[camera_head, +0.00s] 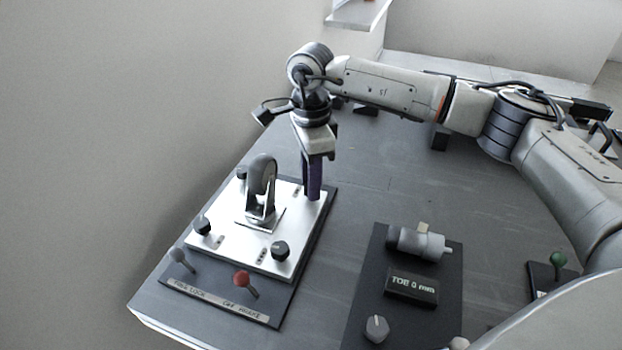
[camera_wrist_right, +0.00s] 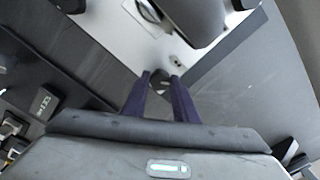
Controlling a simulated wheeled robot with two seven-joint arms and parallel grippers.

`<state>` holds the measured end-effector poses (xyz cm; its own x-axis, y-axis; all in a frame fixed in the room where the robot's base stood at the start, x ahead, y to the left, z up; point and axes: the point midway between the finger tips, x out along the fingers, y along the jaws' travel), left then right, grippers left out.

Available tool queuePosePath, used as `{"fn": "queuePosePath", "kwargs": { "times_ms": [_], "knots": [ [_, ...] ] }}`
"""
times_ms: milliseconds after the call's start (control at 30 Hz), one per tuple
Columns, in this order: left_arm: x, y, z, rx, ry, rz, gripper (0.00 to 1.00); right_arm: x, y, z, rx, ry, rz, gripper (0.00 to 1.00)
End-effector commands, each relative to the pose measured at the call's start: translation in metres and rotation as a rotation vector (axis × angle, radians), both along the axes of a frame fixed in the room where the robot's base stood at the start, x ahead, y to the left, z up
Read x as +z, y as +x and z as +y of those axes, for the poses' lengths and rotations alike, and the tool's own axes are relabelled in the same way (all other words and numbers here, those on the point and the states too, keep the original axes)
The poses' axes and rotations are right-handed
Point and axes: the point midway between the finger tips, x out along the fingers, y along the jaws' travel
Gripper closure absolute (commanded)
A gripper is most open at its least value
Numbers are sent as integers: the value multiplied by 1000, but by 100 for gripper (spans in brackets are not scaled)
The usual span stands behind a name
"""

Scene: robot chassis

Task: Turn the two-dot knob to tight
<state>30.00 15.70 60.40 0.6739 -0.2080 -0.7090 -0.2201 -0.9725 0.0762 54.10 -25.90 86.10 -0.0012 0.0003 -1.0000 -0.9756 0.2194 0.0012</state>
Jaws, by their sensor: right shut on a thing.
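A bright metal plate (camera_head: 230,245) carries black knobs at its corners. Three show clear in the head view: a far-left knob (camera_head: 241,172), a near-left knob (camera_head: 202,225) and a near-right knob (camera_head: 280,251). My right gripper (camera_head: 313,194) points down at the far-right corner, its purple fingers hiding the knob there. In the wrist view a dark knob (camera_wrist_right: 160,76) shows between the fingertips, and the gripper is shut on it. Small marks lie beside the knobs; their dots are too small to count, so I cannot tell which is the two-dot knob. My left gripper is out of view.
A caster wheel (camera_head: 262,178) stands upright mid-plate, left of my right gripper. A red-topped lever (camera_head: 242,279) and a grey-topped lever (camera_head: 178,256) stand along the front. A dark panel (camera_head: 364,300) with a "TOE 0 mm" display (camera_head: 411,287) lies to the right. Bare tabletop lies behind it.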

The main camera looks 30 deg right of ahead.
Motion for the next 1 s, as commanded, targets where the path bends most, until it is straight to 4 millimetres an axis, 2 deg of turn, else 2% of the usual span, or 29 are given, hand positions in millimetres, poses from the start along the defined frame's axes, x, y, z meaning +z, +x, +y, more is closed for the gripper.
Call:
{"fn": "queuePosePath", "kwargs": {
  "times_ms": [300,767,800,867,1000],
  "knots": [
    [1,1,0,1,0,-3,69,2,1,-2,-92,-2,-5,96],
    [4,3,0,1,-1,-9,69,2,2,-2,-101,-2,-6,96],
    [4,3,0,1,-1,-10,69,2,1,-2,-101,-2,-5,67],
    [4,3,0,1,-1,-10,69,2,1,-1,-101,-1,-5,57],
    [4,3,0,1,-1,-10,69,1,1,-1,-100,-1,-3,55]
  ]
}}
